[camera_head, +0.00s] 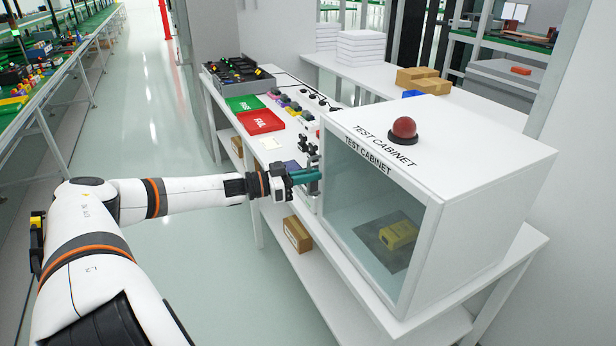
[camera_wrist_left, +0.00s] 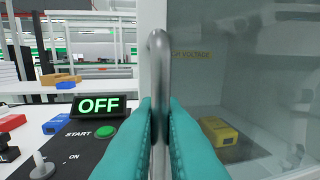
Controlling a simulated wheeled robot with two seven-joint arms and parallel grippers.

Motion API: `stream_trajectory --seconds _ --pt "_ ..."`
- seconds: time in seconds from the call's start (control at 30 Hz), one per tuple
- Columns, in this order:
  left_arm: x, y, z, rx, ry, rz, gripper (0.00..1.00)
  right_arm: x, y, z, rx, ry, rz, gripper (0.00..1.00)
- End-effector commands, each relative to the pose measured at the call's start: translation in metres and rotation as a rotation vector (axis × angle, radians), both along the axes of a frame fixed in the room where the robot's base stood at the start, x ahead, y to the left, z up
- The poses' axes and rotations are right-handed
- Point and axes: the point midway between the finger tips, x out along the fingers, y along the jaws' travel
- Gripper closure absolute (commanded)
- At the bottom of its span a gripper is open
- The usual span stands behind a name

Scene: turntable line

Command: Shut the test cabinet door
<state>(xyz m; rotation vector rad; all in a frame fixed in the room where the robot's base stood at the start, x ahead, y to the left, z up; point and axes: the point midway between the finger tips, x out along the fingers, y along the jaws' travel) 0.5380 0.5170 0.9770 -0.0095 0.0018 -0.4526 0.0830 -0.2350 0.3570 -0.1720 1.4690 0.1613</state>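The white test cabinet (camera_head: 490,200) stands at the right end of the bench, with a red dome lamp (camera_head: 404,128) on top. Its glass door (camera_head: 360,205) lies flush or nearly flush with the front; I cannot tell whether a small gap is left. A yellow device (camera_head: 399,235) sits inside on a dark mat; it also shows through the glass in the left wrist view (camera_wrist_left: 224,132). My left gripper (camera_head: 312,175) is at the door's left edge. Its teal fingers close on the upright metal handle (camera_wrist_left: 159,75), one on each side. My right gripper is out of view.
A control panel with a lit OFF display (camera_wrist_left: 98,105) and a green START button (camera_wrist_left: 106,131) is left of the handle. A red tray (camera_head: 261,122) and a green tray (camera_head: 244,103) lie farther along the bench. The aisle floor (camera_head: 165,255) is clear.

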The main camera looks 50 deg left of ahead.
Motion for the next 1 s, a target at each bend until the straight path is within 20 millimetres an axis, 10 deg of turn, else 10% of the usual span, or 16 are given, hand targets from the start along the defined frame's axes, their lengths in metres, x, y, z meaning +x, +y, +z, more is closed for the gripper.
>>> stream_trajectory --seconds 0.47,1.0 --pt "-0.006 0.003 0.002 0.000 -0.001 0.000 0.85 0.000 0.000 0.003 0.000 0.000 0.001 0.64" --pt "-0.084 0.040 0.006 0.000 0.001 0.001 0.85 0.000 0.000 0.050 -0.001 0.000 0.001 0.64"
